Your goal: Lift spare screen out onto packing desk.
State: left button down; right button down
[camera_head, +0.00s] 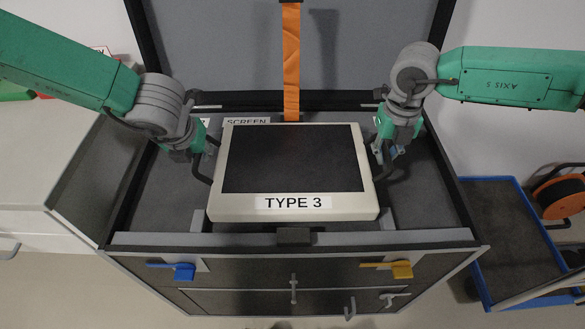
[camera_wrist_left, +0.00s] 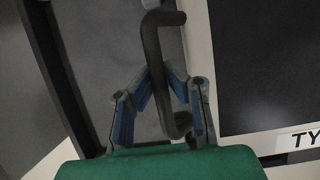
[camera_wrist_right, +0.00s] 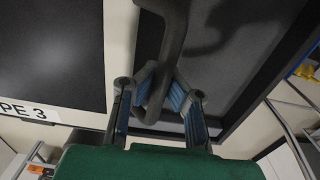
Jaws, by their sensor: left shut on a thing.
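The spare screen (camera_head: 290,160), a cream-framed panel marked TYPE 3, lies face up within an open, grey-lined case (camera_head: 190,238). A dark handle stands out at each side. My left gripper (camera_head: 205,145) is shut on the left handle (camera_wrist_left: 152,45), which passes between its blue pads. My right gripper (camera_head: 382,150) is shut around the right handle (camera_wrist_right: 172,45). The screen looks level. I cannot tell whether its underside touches the case floor. No packing desk can be clearly identified.
The raised lid (camera_head: 220,50) stands behind, with an orange strap (camera_head: 291,70) hanging down. Blue (camera_head: 184,271) and yellow (camera_head: 402,269) latches sit on the front. A white cabinet (camera_head: 35,175) is at left. A blue-edged trolley (camera_head: 515,240) and an orange reel (camera_head: 562,195) are at right.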

jog(key=shift+r+p, duration=0.65)
jog(key=shift+r, duration=0.45)
